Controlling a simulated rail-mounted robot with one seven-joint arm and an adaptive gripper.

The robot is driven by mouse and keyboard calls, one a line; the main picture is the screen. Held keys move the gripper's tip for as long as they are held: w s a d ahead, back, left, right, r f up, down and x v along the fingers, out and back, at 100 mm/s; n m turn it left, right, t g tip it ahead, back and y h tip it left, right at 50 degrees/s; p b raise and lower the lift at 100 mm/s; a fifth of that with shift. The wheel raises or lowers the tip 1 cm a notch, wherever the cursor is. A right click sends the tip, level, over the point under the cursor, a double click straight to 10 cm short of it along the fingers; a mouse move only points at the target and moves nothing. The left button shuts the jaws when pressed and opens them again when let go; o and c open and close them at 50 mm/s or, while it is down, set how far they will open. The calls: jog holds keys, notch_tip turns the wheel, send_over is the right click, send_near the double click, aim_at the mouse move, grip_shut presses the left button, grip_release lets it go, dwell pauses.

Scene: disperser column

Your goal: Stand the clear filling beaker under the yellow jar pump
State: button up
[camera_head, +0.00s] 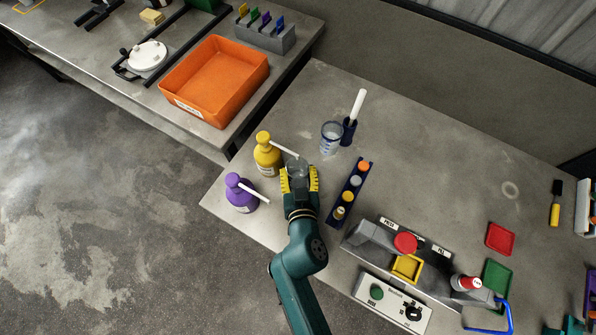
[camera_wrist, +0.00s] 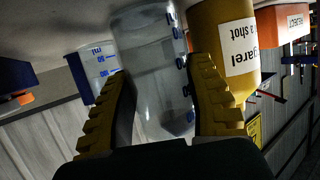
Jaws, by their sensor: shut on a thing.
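My gripper (camera_head: 299,181) is shut on the clear filling beaker (camera_head: 297,166), with yellow ribbed fingers on both sides of it. In the wrist view the beaker (camera_wrist: 150,80) is see-through with blue marks and looks empty. The yellow jar pump (camera_head: 266,156) stands just left of the beaker, and its white spout reaches right to the beaker's top end. The spout tip looks over or close to the beaker's mouth; I cannot tell exactly. In the wrist view the yellow jar (camera_wrist: 222,50) with its white label is close beside the right finger. Whether the beaker touches the table is unclear.
A purple jar pump (camera_head: 238,193) stands to the left. A second, blue-marked beaker (camera_head: 330,139) stands behind and right. A dark rack of round pieces (camera_head: 348,192) lies right of my gripper. An orange bin (camera_head: 213,82) is on the other table. Free table lies at the back right.

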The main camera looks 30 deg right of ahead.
jog(key=o, duration=1.1)
jog(key=shift+r+p, duration=0.25)
jog(key=shift+p, duration=0.1)
jog(key=v, duration=1.2)
jog(key=shift+f, duration=0.15)
